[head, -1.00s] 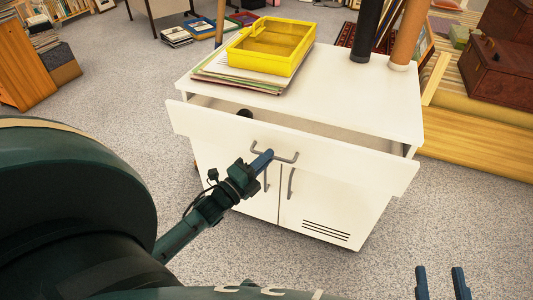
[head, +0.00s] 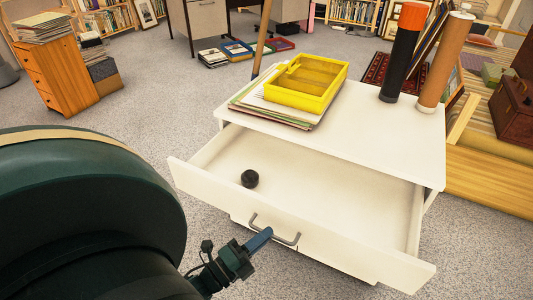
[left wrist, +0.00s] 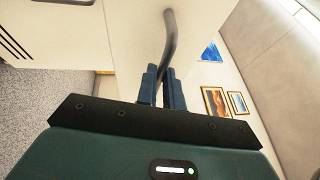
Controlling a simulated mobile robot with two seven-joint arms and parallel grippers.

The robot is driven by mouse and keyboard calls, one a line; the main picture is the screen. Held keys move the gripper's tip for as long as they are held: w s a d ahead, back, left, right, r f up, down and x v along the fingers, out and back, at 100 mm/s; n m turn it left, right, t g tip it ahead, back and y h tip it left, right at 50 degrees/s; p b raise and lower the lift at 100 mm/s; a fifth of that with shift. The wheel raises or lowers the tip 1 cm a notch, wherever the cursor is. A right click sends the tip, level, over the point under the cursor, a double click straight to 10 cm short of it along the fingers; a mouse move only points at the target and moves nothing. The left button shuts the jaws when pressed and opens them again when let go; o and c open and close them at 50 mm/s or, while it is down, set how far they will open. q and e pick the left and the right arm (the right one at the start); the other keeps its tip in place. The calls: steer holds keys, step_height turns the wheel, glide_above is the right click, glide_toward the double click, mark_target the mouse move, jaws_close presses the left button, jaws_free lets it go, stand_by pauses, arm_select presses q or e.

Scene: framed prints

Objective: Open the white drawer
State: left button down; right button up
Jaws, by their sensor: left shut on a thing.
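The white drawer (head: 215,196) is at the top of a white cabinet (head: 385,142) and stands well out from it in the head view, its inside exposed. A grey bar handle (head: 288,240) is on its front. My left gripper (head: 260,238) is shut on this handle. The left wrist view shows its blue fingers (left wrist: 162,84) on both sides of the curved grey bar (left wrist: 170,38). My right gripper is in neither view now.
A small black round object (head: 250,178) lies in the drawer. On the cabinet top are a yellow tray (head: 306,82) on papers and two upright tubes, black (head: 398,60) and brown (head: 444,62). A wooden drawer unit (head: 58,72) stands back left. Carpet between is clear.

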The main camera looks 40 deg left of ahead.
arm_select(q)
steer(key=c, duration=1.5)
jaws_free()
steer(key=shift+s, duration=0.1)
steer(key=v, duration=1.3)
steer(key=shift+a, duration=0.1)
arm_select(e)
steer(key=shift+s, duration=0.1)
arm_select(q)
steer(key=shift+r+p, duration=0.15)
steer(key=shift+p, duration=0.25)
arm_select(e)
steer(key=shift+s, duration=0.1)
